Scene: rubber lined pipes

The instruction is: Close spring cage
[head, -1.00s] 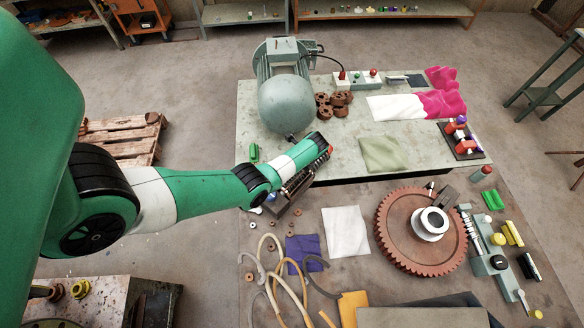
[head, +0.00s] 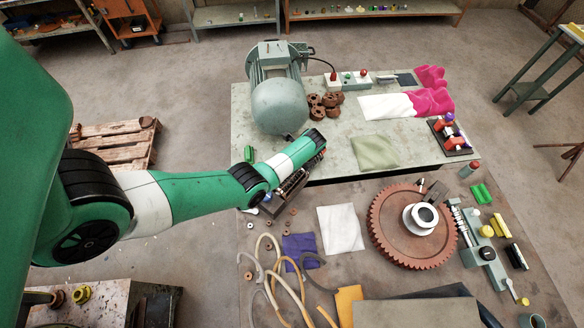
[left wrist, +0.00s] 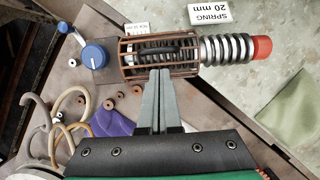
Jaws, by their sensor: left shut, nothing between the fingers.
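The spring cage (left wrist: 160,48), a brown barred cage around dark coils, lies across the top of the left wrist view. A bright coil spring (left wrist: 222,48) with a red end cap (left wrist: 262,46) runs out to its right. A big blue knob (left wrist: 95,55) and a small blue knob (left wrist: 63,28) with a pale lever are at its left. My left gripper (left wrist: 160,72) is shut and empty, its tips at the cage's lower edge; I cannot tell if they touch. In the head view the cage fixture (head: 286,195) is partly hidden under my left wrist. My right gripper is out of view.
A label (left wrist: 222,12) reading SPRING 20 mm lies behind the spring. A large motor (head: 280,95) stands on the bench (head: 340,165) beyond my wrist. Bent hoses (head: 275,280), a purple cloth (head: 299,247) and a big rusty gear (head: 385,235) lie in front.

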